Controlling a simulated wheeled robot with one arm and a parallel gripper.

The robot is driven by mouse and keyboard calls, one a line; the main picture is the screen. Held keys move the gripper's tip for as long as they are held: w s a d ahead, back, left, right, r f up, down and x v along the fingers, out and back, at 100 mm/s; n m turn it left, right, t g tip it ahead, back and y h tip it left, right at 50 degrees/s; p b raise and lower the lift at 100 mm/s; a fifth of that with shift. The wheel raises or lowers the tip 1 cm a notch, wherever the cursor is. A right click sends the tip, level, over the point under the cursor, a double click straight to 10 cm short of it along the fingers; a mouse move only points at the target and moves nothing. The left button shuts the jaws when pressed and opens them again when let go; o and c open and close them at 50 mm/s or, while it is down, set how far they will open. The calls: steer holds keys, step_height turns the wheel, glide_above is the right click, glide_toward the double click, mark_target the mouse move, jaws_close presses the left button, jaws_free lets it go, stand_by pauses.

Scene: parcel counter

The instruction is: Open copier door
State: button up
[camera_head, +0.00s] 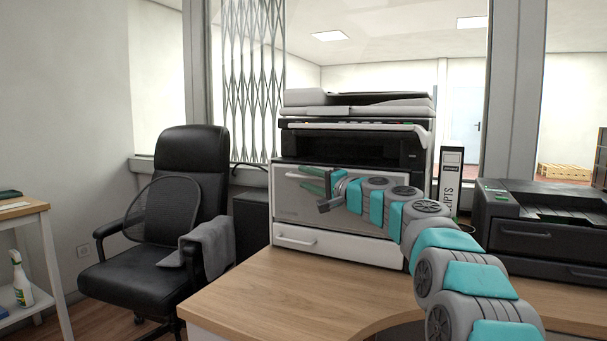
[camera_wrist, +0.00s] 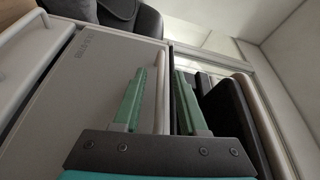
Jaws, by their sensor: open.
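The copier (camera_head: 355,130) stands at the back of the wooden counter. Its grey front door (camera_head: 325,217) looks shut, flush with the white body above a lower drawer. My gripper (camera_head: 310,181) is in front of the door's upper part, its green fingers pointing left and toward the panel. In the wrist view the door (camera_wrist: 85,100) fills the left half, and a pale bar handle (camera_wrist: 161,95) runs along its edge. My open gripper (camera_wrist: 161,75) has one finger on each side of this handle; I cannot tell whether they touch it. In the head view my gripper partly hides the handle.
A drawer with a handle (camera_head: 296,239) is below the door. A black printer (camera_head: 540,225) and a receipts binder (camera_head: 450,175) stand to the right. A black office chair (camera_head: 185,200) with a grey towel (camera_head: 207,243) is left. The counter top (camera_head: 290,290) in front is clear.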

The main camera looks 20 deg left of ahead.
steer(key=shift+x, duration=0.85)
steer(key=shift+c, duration=0.2)
jaws_close()
stand_by(0.8)
